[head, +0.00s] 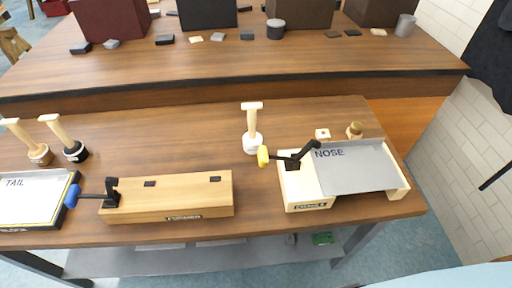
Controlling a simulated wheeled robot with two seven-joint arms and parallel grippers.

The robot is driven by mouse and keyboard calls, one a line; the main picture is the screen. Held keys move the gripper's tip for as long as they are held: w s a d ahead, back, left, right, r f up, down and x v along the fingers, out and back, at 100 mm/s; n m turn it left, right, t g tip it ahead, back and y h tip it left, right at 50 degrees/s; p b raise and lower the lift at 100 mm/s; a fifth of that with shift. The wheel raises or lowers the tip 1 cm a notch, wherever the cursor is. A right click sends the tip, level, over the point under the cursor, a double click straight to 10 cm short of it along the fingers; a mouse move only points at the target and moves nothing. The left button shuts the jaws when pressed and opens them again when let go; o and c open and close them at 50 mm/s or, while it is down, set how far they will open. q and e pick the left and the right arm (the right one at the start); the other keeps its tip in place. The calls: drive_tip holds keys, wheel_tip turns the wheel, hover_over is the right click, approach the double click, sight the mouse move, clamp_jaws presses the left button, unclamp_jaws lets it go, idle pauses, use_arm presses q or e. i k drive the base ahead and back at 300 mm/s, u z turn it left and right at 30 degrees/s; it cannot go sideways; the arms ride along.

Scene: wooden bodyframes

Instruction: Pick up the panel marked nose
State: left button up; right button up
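The panel marked NOSE (355,172) is a flat grey sheet at the right of the front workbench. It lies on a cream wooden fixture (300,192) and its right part reaches over a cream support at the bench's right end. A black toggle clamp (300,158) with a yellow tip stands on the fixture at the panel's left edge. I cannot tell whether the clamp presses on the panel. Neither of my grippers shows in the head view.
A wooden block fixture (190,194) with a blue-tipped clamp (90,196) is at centre left. A panel marked TAIL (30,196) lies at far left. Several wooden-handled stamps stand behind, one (252,130) near the clamp. A rear bench (220,62) holds boxes and small parts.

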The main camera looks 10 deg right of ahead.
sight(360, 165)
drive_tip(key=z, duration=1.4)
drive_tip(key=k, duration=0.5)
drive_tip(key=z, duration=1.6)
drive_tip(key=i, duration=1.25)
drive_tip(key=u, duration=2.2)
